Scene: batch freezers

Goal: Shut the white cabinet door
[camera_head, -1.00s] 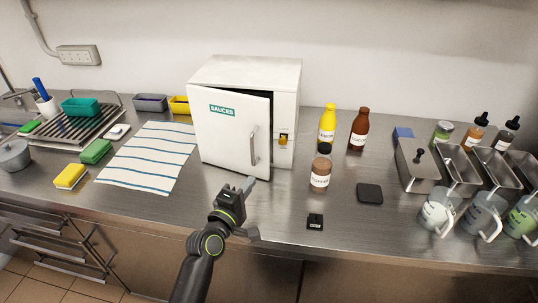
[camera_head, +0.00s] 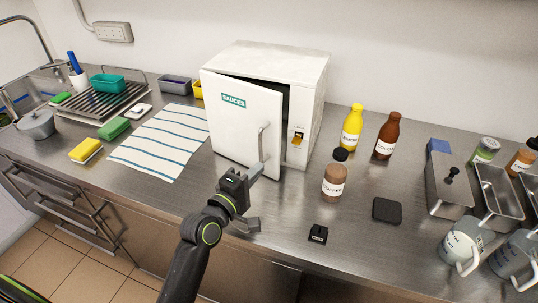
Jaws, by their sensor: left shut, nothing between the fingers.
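The white cabinet (camera_head: 311,95) stands on the steel counter against the wall. Its white door (camera_head: 238,116), labelled SAUCES, is ajar, with a dark gap along its top and right edge. A vertical metal handle (camera_head: 263,142) is near the door's right edge. My left gripper (camera_head: 256,171) is shut and empty, in front of the door's lower right part, just below the handle. I cannot tell whether its tip touches the door. My right gripper is not in view.
A coffee jar (camera_head: 335,178), a yellow bottle (camera_head: 351,128) and a brown bottle (camera_head: 387,138) stand right of the cabinet. A black coaster (camera_head: 387,210) and small black block (camera_head: 318,234) lie in front. A striped cloth (camera_head: 160,142) lies left.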

